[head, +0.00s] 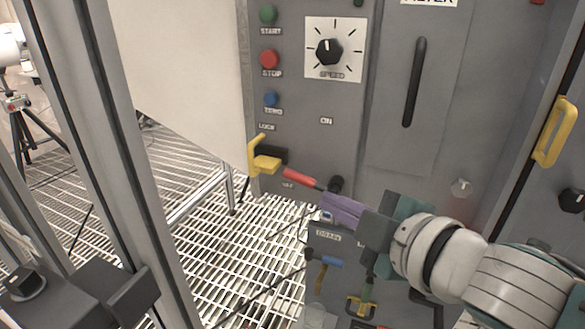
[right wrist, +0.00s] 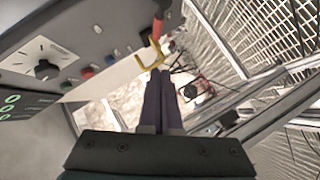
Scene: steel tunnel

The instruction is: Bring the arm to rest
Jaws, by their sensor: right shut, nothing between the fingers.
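My right gripper (head: 326,203) reaches in from the lower right in the head view. Its purple fingers are shut with nothing between them. They are in front of the grey control panel (head: 300,120), just below a lever with a red handle (head: 300,179). The lever points left, by the lower label. In the right wrist view the shut fingers (right wrist: 160,73) point towards the yellow latch (right wrist: 150,54), with the red handle (right wrist: 159,25) beyond. I cannot tell whether they touch anything.
The panel carries a green button (head: 268,14), a red button (head: 269,59), a blue button (head: 271,99) and a dial (head: 329,51). A yellow handle (head: 555,131) stands at the right. Hand tools hang low, including a hammer (head: 325,263). A metal post (head: 100,130) rises at the left.

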